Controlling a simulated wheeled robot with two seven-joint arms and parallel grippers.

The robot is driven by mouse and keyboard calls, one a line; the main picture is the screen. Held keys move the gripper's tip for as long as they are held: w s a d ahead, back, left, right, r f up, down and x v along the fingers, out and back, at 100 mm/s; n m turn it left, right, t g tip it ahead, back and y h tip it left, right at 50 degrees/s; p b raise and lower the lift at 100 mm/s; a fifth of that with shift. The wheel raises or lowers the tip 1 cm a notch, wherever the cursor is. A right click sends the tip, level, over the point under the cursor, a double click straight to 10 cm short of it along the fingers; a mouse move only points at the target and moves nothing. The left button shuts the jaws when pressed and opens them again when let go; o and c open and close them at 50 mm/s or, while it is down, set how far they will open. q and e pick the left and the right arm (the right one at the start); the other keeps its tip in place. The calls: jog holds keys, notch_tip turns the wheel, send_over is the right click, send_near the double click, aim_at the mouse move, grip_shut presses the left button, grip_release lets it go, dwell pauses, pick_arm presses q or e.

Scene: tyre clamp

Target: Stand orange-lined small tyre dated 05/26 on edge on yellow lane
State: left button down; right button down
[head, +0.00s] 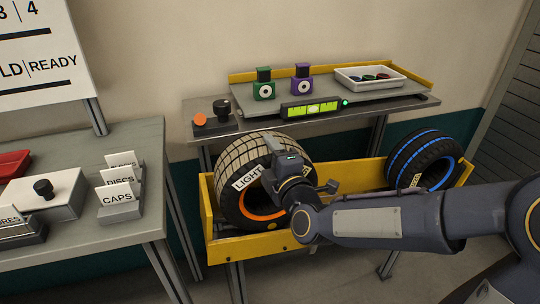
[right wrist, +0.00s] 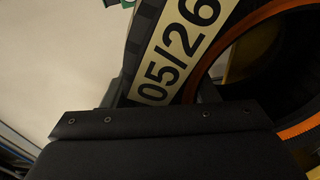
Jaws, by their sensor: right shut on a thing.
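The small tyre (head: 236,200) with an orange inner ring stands roughly upright, slightly tilted, at the left end of the yellow-sided lane (head: 268,246). Its pale label starts with "LIGHT" in the head view; my arm hides the rest. In the right wrist view the tyre's orange-ringed opening (right wrist: 288,132) and its label (right wrist: 178,52) reading 05/26 show close up. My right gripper (head: 285,172) is shut on this tyre at its right side. I cannot tell whether the tyre's bottom touches the lane floor. My left gripper is not in view.
A blue-lined tyre (head: 424,152) stands at the lane's right end. A left table (head: 128,222) holds card stands. My forearm crosses the lane's front.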

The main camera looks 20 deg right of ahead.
jog(key=shift+f+b, duration=0.2)
jog(key=shift+b, duration=0.15)
dwell(0.8)
jog(key=c, duration=0.5)
grip_release()
jog(key=shift+o, duration=0.2)
jog(key=shift+f, duration=0.35)
jog(key=shift+r, duration=0.1)
jog(key=o, duration=0.5)
jog(key=shift+c, duration=0.2)
jog(key=shift+s, duration=0.2)
jog(key=shift+s, duration=0.6)
